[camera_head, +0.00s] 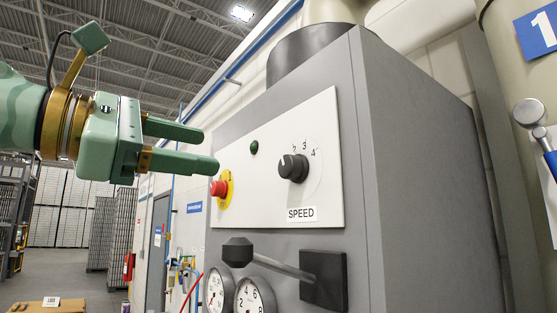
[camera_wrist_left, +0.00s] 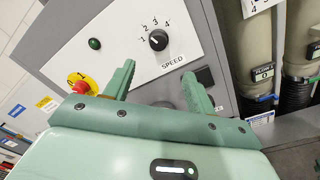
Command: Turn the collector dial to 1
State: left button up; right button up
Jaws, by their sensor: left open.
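A black round dial (camera_head: 293,167) sits on the white panel of a grey cabinet, above the label SPEED. No label reading "collector" is legible. My left gripper (camera_head: 210,150) is open and empty, left of the dial in the head view. In the left wrist view its fingers (camera_wrist_left: 158,70) stand apart below the dial. My right gripper is not in view.
A red button on a yellow base (camera_head: 220,188) lies just below my left fingers in the picture. A green lamp (camera_head: 254,147) is on the panel. A black-ended lever (camera_head: 275,260) and gauges (camera_head: 254,296) are lower. Pipes with FLOW labels (camera_wrist_left: 263,73) stand right.

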aim_at(285, 167)
pick_arm(q)
jog(key=p+x, duration=0.3)
jog(key=x, duration=0.9)
jog(key=shift+w+r, duration=0.1)
jog(key=shift+w, duration=0.1)
jog(key=shift+p+x, duration=0.3)
jog(key=shift+x, duration=0.55)
jog(key=shift+a, duration=0.1)
jog(key=c, duration=1)
